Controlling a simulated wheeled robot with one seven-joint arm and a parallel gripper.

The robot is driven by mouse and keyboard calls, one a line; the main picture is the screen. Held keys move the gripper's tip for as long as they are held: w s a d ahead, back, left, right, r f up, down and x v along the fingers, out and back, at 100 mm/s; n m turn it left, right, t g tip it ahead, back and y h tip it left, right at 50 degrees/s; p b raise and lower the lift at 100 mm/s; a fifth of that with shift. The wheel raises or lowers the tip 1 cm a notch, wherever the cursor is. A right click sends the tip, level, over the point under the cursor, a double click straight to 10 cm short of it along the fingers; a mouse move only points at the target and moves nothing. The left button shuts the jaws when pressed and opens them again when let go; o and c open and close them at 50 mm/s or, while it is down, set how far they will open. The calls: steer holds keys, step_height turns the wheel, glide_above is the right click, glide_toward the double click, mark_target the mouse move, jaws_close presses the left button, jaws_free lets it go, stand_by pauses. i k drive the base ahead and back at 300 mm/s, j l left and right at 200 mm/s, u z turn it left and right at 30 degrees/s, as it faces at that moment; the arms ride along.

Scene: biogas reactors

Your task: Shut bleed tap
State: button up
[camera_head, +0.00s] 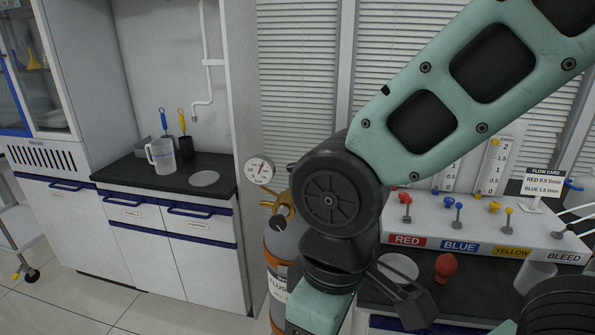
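The white valve panel (477,236) stands on the dark bench at the right, with RED, BLUE, YELLOW and BLEED labels on its front. Above the BLEED label is a small grey tap handle (560,231), which I take for the bleed tap; its exact setting is too small to tell. My arm crosses the view from the upper right and bends down in front of the bench. A dark jaw-like part, seemingly my gripper (405,297), is low in the middle, left of and apart from the bleed tap. Its fingertips are not clear.
Red (405,198), blue (449,202) and yellow (495,207) taps line the panel. A red bulb-shaped object (445,267) stands on the bench before it. A gas cylinder (284,240) with a gauge (259,170) stands left of my arm. A flow card (543,183) stands behind the panel.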

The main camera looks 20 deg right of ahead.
mark_target(570, 226)
steer(key=k+l+z, duration=0.2)
steer(key=j+z, duration=0.1)
steer(key=z, duration=1.6)
